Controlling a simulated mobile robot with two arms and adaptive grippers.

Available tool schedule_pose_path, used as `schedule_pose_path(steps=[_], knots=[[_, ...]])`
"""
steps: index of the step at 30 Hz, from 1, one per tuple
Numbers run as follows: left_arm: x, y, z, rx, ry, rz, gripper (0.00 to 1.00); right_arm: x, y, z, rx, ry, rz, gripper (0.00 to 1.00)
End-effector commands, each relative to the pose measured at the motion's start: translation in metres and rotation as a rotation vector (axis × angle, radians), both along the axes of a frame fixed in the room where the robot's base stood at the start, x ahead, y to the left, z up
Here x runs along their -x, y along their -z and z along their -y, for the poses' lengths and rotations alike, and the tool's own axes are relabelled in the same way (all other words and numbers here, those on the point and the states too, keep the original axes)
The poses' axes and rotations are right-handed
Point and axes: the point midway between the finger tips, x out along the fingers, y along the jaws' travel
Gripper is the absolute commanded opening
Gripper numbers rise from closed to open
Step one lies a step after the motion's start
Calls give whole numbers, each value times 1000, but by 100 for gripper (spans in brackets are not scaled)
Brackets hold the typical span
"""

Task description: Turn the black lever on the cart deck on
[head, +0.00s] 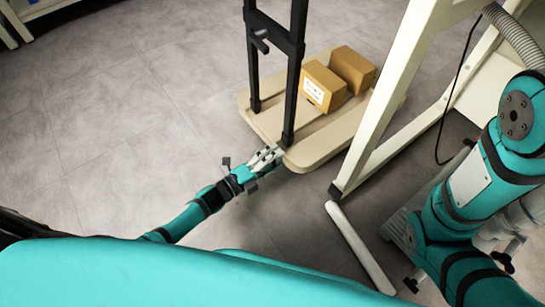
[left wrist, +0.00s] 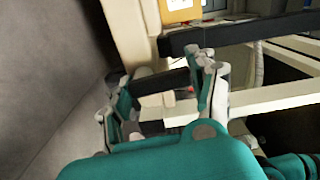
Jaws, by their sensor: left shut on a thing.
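The cart (head: 325,148) has a beige deck with a black upright frame (head: 294,75). My left gripper (head: 270,156) reaches the deck's near edge, beside the foot of the frame. In the left wrist view, a short black bar, which looks like the black lever (left wrist: 168,82), lies between the fingers of my left gripper (left wrist: 165,78). The gripper is shut on it. In the head view the lever is hidden by the gripper, so I cannot tell its angle there. My right gripper is out of view.
Two cardboard boxes (head: 323,86) (head: 352,69) sit on the deck. A cream stand leg (head: 385,110) rises just right of the cart, with a foot bar (head: 360,247) on the floor. The grey floor (head: 110,120) left of the cart is clear.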

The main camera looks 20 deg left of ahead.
Motion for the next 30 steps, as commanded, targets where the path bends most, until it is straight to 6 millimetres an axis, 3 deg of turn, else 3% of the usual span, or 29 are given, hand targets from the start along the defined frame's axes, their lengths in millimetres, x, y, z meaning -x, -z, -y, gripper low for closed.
schedule_pose_path(steps=[23, 24, 30], knots=[[2, 2, 2, -85, 1, 63, 26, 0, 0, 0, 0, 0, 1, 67], [2, 2, 2, -85, 2, 63, 61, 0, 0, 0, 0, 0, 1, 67], [2, 1, 2, -84, 1, 63, 83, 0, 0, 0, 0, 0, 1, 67]])
